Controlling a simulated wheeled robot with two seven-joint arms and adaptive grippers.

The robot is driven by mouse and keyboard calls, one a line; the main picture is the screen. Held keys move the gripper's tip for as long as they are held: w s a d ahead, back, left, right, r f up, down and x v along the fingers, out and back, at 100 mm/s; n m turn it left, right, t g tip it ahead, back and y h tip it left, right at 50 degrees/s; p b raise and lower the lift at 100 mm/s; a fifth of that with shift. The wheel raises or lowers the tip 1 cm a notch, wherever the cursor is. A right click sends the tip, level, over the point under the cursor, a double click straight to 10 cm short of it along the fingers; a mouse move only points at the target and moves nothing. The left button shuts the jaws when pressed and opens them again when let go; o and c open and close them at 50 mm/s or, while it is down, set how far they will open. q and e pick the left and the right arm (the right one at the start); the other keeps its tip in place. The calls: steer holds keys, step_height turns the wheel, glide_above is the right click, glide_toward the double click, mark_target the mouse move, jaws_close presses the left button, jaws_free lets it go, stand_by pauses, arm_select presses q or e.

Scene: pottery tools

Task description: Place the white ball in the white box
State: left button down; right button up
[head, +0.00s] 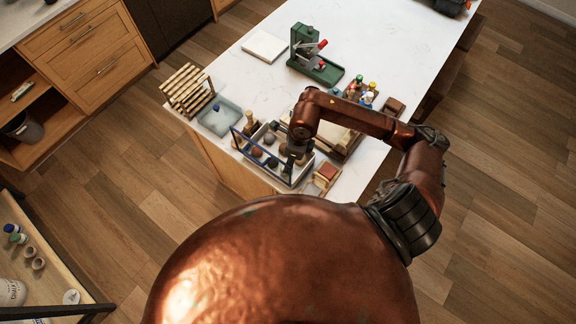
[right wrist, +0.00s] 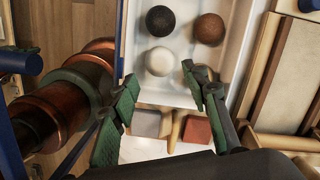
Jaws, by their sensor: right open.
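The white ball (right wrist: 160,61) lies in a white box-like container (right wrist: 135,40), beside a black ball (right wrist: 160,20) and a brown ball (right wrist: 208,29). My right gripper (right wrist: 160,77) is open above it. Its green fingers stand to either side of the ball's near edge, with a gap, and hold nothing. In the head view the container (head: 299,176) with a blue handle stands near the table's front edge, with my right gripper (head: 297,151) over its right part. I cannot make out the white ball there; my arm covers part of the container. My left gripper is not in view.
A pale tray (head: 211,125) and a wooden rack (head: 186,88) stand left of the container. A green press (head: 312,62), a flat white slab (head: 264,46) and small bottles (head: 368,92) stand behind. Small blocks (head: 326,174) lie to its right. The back table is mostly clear.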

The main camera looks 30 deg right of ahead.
step_height(320, 180, up, 6)
steer(key=b, duration=0.1)
steer(key=shift+s+d, duration=0.3)
steer(key=shift+d, duration=0.05)
stand_by(1.0)
